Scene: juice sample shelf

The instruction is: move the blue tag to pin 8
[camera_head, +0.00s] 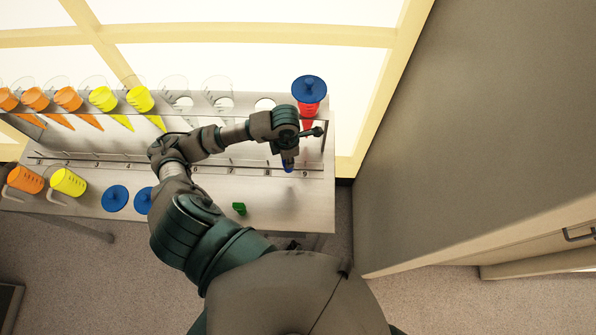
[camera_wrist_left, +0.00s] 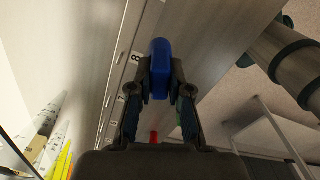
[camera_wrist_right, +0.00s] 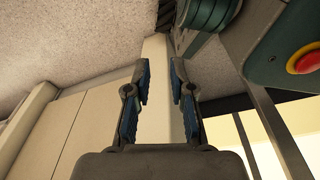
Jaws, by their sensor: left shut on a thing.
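The blue tag (camera_head: 288,169) is between the fingertips of my left gripper (camera_head: 288,158), in front of the numbered rail. In the head view it appears between the labels 8 (camera_head: 268,173) and 9. In the left wrist view the blue tag (camera_wrist_left: 160,68) is clasped between both fingers, and label 8 (camera_wrist_left: 136,57) shows just left of it. I cannot tell whether the tag touches a pin. My right gripper (camera_wrist_right: 158,82) is open and empty in the right wrist view, away from the shelf.
A green block (camera_head: 239,208) lies on the lower bench surface. A red cone under a blue lid (camera_head: 309,89) stands at the upper shelf's right end. A grey cabinet (camera_head: 450,130) fills the right.

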